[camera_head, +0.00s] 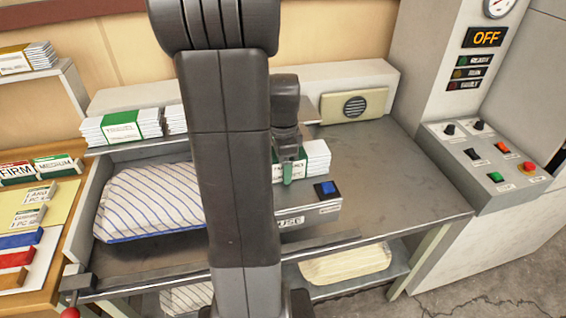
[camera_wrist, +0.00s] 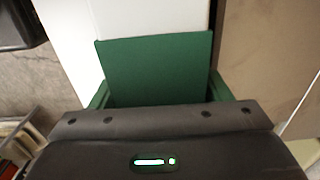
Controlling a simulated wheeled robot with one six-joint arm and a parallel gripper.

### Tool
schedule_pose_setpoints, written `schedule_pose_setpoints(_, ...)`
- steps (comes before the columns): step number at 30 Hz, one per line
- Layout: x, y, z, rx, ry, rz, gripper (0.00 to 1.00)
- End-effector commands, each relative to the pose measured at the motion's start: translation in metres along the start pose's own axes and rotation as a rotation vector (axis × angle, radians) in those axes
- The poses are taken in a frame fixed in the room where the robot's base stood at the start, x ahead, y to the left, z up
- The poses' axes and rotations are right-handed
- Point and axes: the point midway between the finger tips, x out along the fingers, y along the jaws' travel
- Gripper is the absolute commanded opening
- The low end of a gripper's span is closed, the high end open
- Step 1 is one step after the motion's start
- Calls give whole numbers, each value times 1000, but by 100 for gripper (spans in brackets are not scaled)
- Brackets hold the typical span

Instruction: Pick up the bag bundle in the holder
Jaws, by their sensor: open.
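The bag bundle (camera_head: 316,161) is a white stack with a green-and-white band. It sits at the holder (camera_head: 307,213), a grey box with a blue button, right of my arm in the head view. My gripper (camera_head: 287,170) points down at the bundle's left part and hides some of it. In the wrist view, the bundle's green band (camera_wrist: 157,66) lies between the two green fingers of my gripper (camera_wrist: 162,88), with white bags (camera_wrist: 155,17) beyond. The fingers are spread on either side of the band. Whether they touch it cannot be told.
More banded bundles (camera_head: 120,126) lie on the back shelf. A striped pillow (camera_head: 150,203) lies on the metal table (camera_head: 410,185), whose right side is clear. A control console (camera_head: 487,165) stands at the right under an OFF display. My arm hides the table's middle.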

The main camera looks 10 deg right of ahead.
Motion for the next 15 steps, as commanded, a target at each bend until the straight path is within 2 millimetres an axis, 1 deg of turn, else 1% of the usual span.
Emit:
schedule_pose_setpoints(1, 0, 0, 0, 0, 0, 0, 69)
schedule_pose_setpoints(5, 0, 0, 0, 0, 0, 0, 43)
schedule_pose_setpoints(6, 0, 0, 0, 0, 0, 0, 36)
schedule_pose_setpoints(8, 0, 0, 0, 0, 0, 0, 24)
schedule_pose_setpoints(15, -2, -1, 0, 0, 1, -2, 24)
